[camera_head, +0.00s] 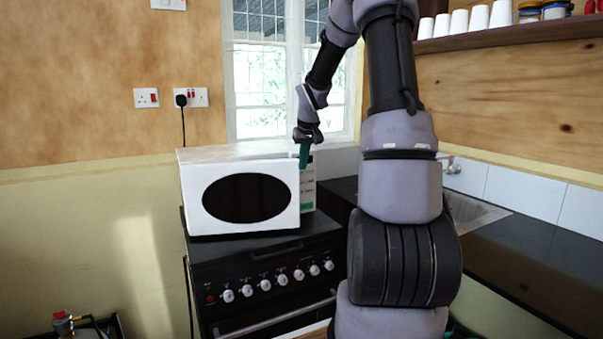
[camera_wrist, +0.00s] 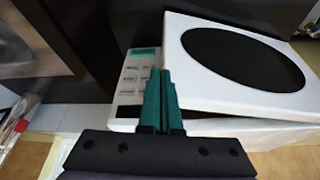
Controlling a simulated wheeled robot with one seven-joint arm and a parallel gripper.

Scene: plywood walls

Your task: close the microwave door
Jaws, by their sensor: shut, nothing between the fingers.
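The white microwave (camera_head: 230,152) stands on top of the black cooker. Its door (camera_head: 290,205), white with a dark oval window, faces me in the head view and looks slightly ajar at its right side, next to the control panel (camera_head: 307,190). In the wrist view the door (camera_wrist: 200,92) lies to the right of the fingers and the keypad panel (camera_wrist: 133,75) lies to the left. My gripper (camera_head: 304,158) is at the door's upper right edge. Its teal fingers (camera_wrist: 158,85) are shut and empty, close to the door edge; I cannot tell whether they touch it.
The black cooker (camera_head: 262,250) with several white knobs is below the microwave. A dark counter with a sink (camera_head: 475,212) is at the right. A shelf (camera_head: 510,35) with white cups is at the upper right. A window (camera_head: 262,80) is behind.

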